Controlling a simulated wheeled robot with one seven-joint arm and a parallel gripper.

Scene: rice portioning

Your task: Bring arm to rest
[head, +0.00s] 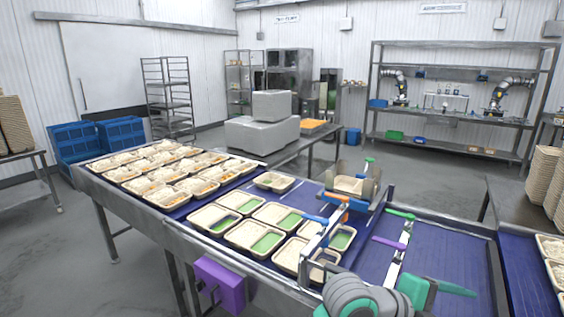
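My arm, with rounded grey-green links (358,298), reaches in from the bottom edge over the near side of the blue work surface. A teal part with a thin green piece pointing right (432,288) sits at its right end and looks like my gripper. I cannot make out two separate fingertips, or whether it is open, shut or holding something. The rest of the arm is cut off by the frame.
Trays of rice (168,172) fill the far left of the blue table; several nearer trays (258,237) hold green portions. Coloured handles, including a purple one (389,243) and a green one (400,214), lie close beyond the arm. A purple box (219,281) hangs at the front edge.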

